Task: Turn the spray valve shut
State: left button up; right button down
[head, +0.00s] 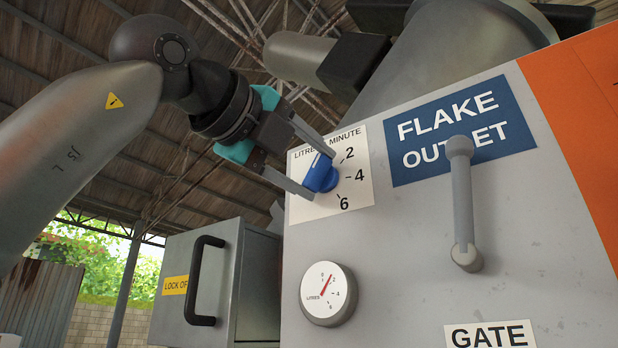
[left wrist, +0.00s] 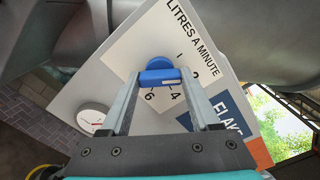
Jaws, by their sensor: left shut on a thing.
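The spray valve is a blue knob (head: 321,174) on a white plate (head: 361,190) marked "LITRES A MINUTE" with 2, 4 and 6. My left gripper (head: 318,176) reaches it from the left and is shut on the knob, one finger on each side. In the left wrist view the blue knob (left wrist: 160,77) has its bar between the two fingertips (left wrist: 159,74), with a pale mark near the bar's right end. A round gauge (head: 328,294) below the plate has a red needle pointing up and right, near its 2. My right gripper is not in view.
A grey lever (head: 463,205) stands out from the panel under the blue "FLAKE OUTLET" sign (head: 452,129). A grey box (head: 257,285) with a black handle (head: 201,281) juts out at lower left. A "GATE" label (head: 490,335) is at the bottom.

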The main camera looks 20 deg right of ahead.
pick_arm(q)
jog(key=n+b, duration=0.1)
jog(key=n, duration=0.2)
jog(key=shift+f+n+b, duration=0.15)
jog(key=shift+n+b, duration=0.15)
jog(key=shift+b, duration=0.1)
jog(key=shift+n+b, duration=0.6)
jog(key=shift+n, duration=0.9)
jog(key=o, duration=1.4)
jog(key=shift+c, duration=0.2)
jog(key=b+v, duration=0.3)
jog(key=v, duration=1.2)
